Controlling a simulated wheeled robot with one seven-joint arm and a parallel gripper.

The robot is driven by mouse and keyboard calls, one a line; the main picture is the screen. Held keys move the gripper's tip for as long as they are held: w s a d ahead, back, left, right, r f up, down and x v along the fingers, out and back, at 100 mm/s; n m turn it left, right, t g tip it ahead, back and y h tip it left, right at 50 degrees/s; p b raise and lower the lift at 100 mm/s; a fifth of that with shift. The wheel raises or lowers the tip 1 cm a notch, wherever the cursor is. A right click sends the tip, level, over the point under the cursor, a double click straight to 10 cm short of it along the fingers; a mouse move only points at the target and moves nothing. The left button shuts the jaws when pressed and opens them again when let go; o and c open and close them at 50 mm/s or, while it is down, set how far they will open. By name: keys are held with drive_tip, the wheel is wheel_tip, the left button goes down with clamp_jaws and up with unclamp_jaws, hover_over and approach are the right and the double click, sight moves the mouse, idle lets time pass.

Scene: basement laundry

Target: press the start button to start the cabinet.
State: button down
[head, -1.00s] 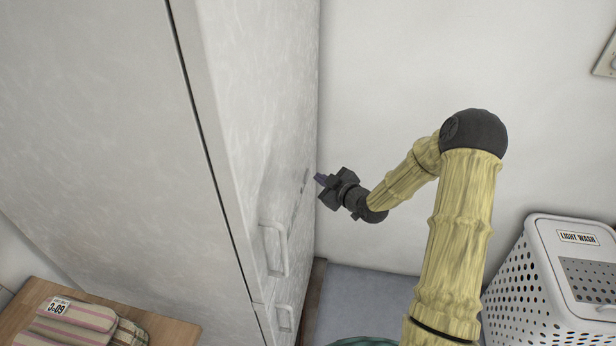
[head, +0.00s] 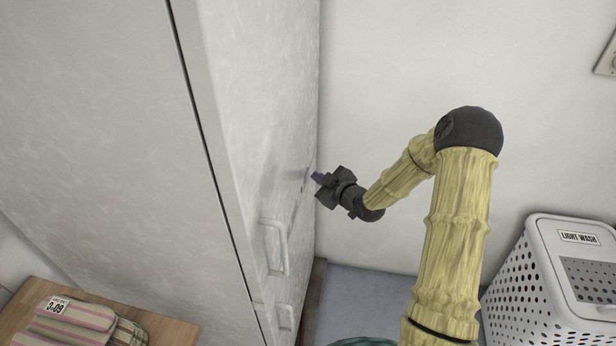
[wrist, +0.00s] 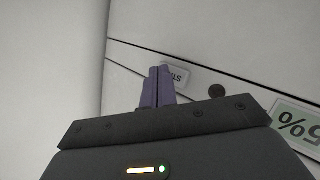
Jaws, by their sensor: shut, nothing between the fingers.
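The tall pale cabinet (head: 262,110) stands left of my arm in the head view, its front face turned toward my gripper (head: 316,178). My gripper is shut and empty, its fingertips at or very near that face; touching cannot be told. In the wrist view the purple fingers (wrist: 157,88) are together and partly cover a small white label (wrist: 176,75) with upside-down lettering that seems to begin "ST". A dark round button or knob (wrist: 217,91) sits right of the label, apart from the fingers. The start button cannot be made out for certain; the fingers may hide it.
A display reading "5%" (wrist: 297,122) is at the right of the wrist view. Cabinet handles (head: 276,248) stick out below my gripper. A white "LIGHT WASH" hamper (head: 540,270) stands at right. Folded striped cloths (head: 75,318) lie on a wooden top (head: 30,300).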

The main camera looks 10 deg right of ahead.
drive_tip(key=shift+w+a, duration=0.15)
drive_tip(key=shift+a, duration=0.2)
idle(1.0)
drive_tip(key=shift+d, duration=0.15)
drive_tip(key=shift+s+d, duration=0.3)
drive_tip(key=shift+d, duration=0.3)
drive_tip(key=shift+d, duration=0.1)
drive_tip(key=d, duration=0.1)
drive_tip(key=s+d, duration=0.1)
drive_tip(key=d, duration=0.2)
drive_tip(key=shift+s+d, duration=0.25)
drive_tip(key=shift+d, duration=0.05)
drive_tip(key=shift+a, duration=0.1)
idle(0.7)
